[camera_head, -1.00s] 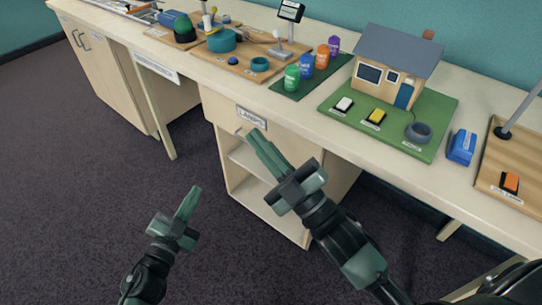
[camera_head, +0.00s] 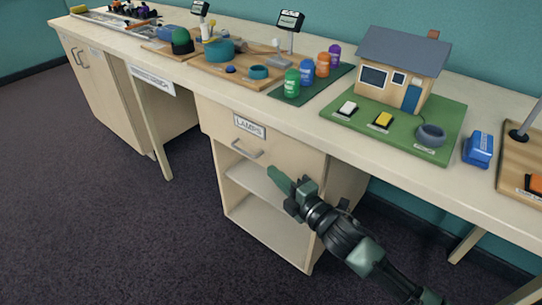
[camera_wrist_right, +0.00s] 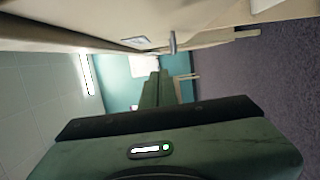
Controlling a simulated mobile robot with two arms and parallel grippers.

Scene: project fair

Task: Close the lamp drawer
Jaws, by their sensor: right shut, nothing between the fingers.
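The lamp drawer (camera_head: 222,127) is at the top of the pale cabinet under the counter, with a "LAMPS" label and a metal handle (camera_head: 246,150). Its front looks flush under the counter edge, with no open interior visible. My right gripper (camera_head: 274,174) is shut and empty, below and right of the handle and apart from it in the picture. In the right wrist view its closed fingers (camera_wrist_right: 157,90) point away, with the handle (camera_wrist_right: 173,43) and label (camera_wrist_right: 137,42) beyond near the top. My left gripper is out of view.
Open shelves (camera_head: 262,215) sit below the drawer. The counter (camera_head: 330,130) above carries a model house (camera_head: 400,70), several coloured bottles and a blue box (camera_head: 478,149). A counter leg (camera_head: 157,135) stands to the left. The dark carpet (camera_head: 120,230) in front is clear.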

